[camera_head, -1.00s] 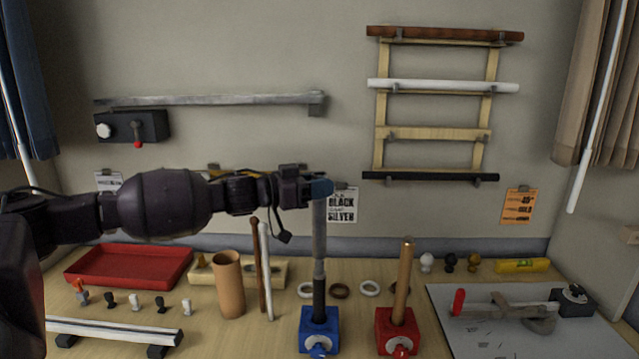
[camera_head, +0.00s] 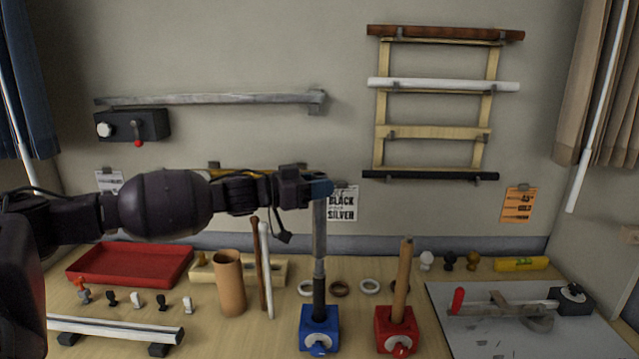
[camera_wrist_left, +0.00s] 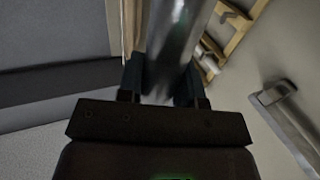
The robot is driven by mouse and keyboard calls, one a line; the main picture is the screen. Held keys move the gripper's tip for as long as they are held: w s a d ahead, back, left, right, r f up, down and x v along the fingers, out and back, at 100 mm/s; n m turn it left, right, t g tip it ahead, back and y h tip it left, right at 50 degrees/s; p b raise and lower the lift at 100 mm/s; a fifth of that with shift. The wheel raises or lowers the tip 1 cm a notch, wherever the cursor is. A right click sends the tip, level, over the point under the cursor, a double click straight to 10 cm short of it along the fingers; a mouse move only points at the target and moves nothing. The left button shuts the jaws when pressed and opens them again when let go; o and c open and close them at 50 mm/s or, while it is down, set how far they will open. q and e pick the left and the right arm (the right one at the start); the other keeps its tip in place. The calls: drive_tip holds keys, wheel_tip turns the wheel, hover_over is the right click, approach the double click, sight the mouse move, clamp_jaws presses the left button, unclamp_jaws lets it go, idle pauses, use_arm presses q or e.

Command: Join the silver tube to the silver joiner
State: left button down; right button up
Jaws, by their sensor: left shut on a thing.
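My left gripper (camera_head: 321,187) is shut on the upper end of the silver tube (camera_head: 319,230). The tube hangs upright from the jaws and also shows between the fingers in the left wrist view (camera_wrist_left: 172,35). Below it, a grey piece that looks like the silver joiner (camera_head: 319,268) sits on top of a black tube (camera_head: 319,298). The black tube stands in a blue holder (camera_head: 308,335). The silver tube's lower end lines up with the grey piece and appears to meet it; I cannot tell how deep it sits. My right gripper is not in view.
A red holder (camera_head: 383,337) with an upright copper-brown tube (camera_head: 403,275) stands to the right. Left are a brown cup (camera_head: 230,285), two leaning rods, a red tray (camera_head: 130,265) and small pegs. Several rings lie behind. A cutting board (camera_head: 470,335) is at right.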

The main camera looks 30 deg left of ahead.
use_arm(q)
drive_tip(key=shift+f+b, duration=0.7)
drive_tip(key=shift+f, duration=1.65)
idle(0.4)
drive_tip(key=c, duration=0.7)
unclamp_jaws()
drive_tip(key=b+v, duration=0.1)
drive_tip(key=v, duration=0.9)
drive_tip(key=shift+s+a+b, duration=0.2)
drive_tip(key=shift+s+b, duration=0.1)
drive_tip(key=shift+b, duration=0.1)
